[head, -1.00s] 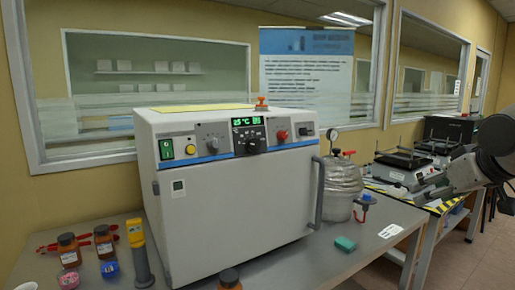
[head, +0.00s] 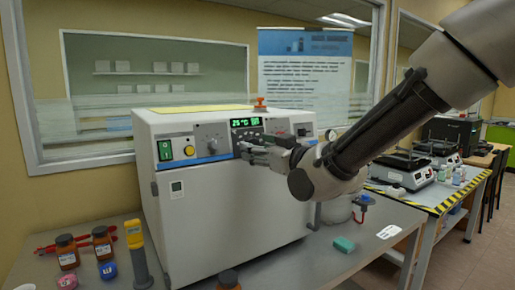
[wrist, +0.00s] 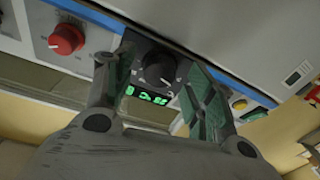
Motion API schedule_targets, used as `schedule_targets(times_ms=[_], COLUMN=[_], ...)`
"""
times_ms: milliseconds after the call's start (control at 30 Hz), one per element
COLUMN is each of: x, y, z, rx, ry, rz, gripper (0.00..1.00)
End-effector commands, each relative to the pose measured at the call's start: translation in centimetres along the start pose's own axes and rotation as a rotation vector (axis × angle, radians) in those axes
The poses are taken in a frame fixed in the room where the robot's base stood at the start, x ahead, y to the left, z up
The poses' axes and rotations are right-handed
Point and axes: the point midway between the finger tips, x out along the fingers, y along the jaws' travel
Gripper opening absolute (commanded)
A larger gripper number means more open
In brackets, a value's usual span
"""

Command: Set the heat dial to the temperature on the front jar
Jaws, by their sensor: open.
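The heat dial (wrist: 158,70) is a black knob below a lit green display (head: 246,122) on the front panel of a white oven (head: 240,205). The display reads about 25 °C; its smaller figures are unclear. My gripper (head: 250,147) is at the dial, which it partly hides in the head view. In the wrist view my open gripper (wrist: 160,60) has one finger on each side of the dial; I cannot tell whether they touch it. A brown jar (head: 229,281) stands at the front, cut off by the lower picture edge, its label unseen.
Two more brown jars (head: 67,252) (head: 102,243) and a yellow-topped handheld device (head: 135,240) stand left of the oven. A red knob (wrist: 66,39) and a yellow button (head: 189,150) flank the dial. A green block (head: 344,244) lies on the bench at right.

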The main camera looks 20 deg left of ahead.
Motion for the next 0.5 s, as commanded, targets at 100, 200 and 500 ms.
schedule_targets(times_ms=[100,200,500], x=[0.78,0.91,0.87], y=[0.03,0.03,0.05], z=[0.04,0.05,0.03], rx=[0.0,0.0,0.0], ry=[-0.001,-0.001,-0.001], rz=[0.0,0.0,0.001], gripper=[0.55,0.55,0.29])
